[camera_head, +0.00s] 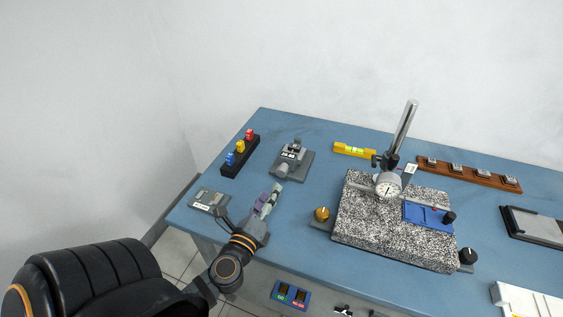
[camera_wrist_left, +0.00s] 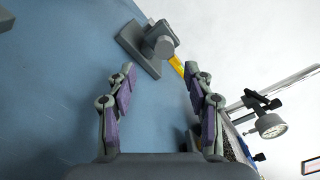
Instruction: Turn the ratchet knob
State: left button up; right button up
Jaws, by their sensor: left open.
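My left gripper (camera_head: 268,199) is open and empty above the blue table (camera_head: 300,245), in front of a grey device on a base plate. In the left wrist view the two fingers (camera_wrist_left: 162,95) are spread, with bare table between them. The grey device (camera_head: 291,160) has a round grey knob-like barrel (camera_head: 283,170) facing the front; it also shows beyond the fingertips in the left wrist view (camera_wrist_left: 160,42), apart from them. A brass knob (camera_head: 322,213) and a black knob (camera_head: 467,256) sit beside the granite plate. I cannot tell for sure which is the ratchet knob.
The speckled granite plate (camera_head: 365,235) carries a dial gauge (camera_head: 388,185) on a tall post and a blue block (camera_head: 428,215). A rack of coloured pieces (camera_head: 240,158), a small grey box (camera_head: 208,200) and a yellow level (camera_head: 354,150) stand nearby.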

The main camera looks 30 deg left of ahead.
aim_at(281, 173)
pick_arm(q)
jog(key=shift+s+d+r, duration=0.1)
jog(key=shift+s+r, duration=0.1)
jog(key=shift+w+r+p, duration=0.4)
jog(key=shift+w+p, duration=0.3)
jog(key=shift+w, duration=0.1)
jog(key=shift+p+x, duration=0.35)
jog(key=shift+x, duration=0.65)
jog(key=x, duration=0.3)
jog(key=p+x, duration=0.1)
jog(key=x, duration=0.1)
jog(key=shift+w+f+p, duration=0.25)
jog(key=shift+w+p, duration=0.05)
jog(key=shift+w, duration=0.1)
jog(key=shift+w+a+f, duration=0.15)
jog(key=shift+w+a, duration=0.1)
jog(key=shift+w, duration=0.15)
grip_shut()
pick_arm(e)
jog(key=r, duration=0.1)
jog(key=s+d+r, duration=0.1)
jog(key=r, duration=0.1)
jog(key=shift+s+d+r, duration=0.3)
jog(key=shift+s+r, duration=0.05)
jog(key=shift+s, duration=0.05)
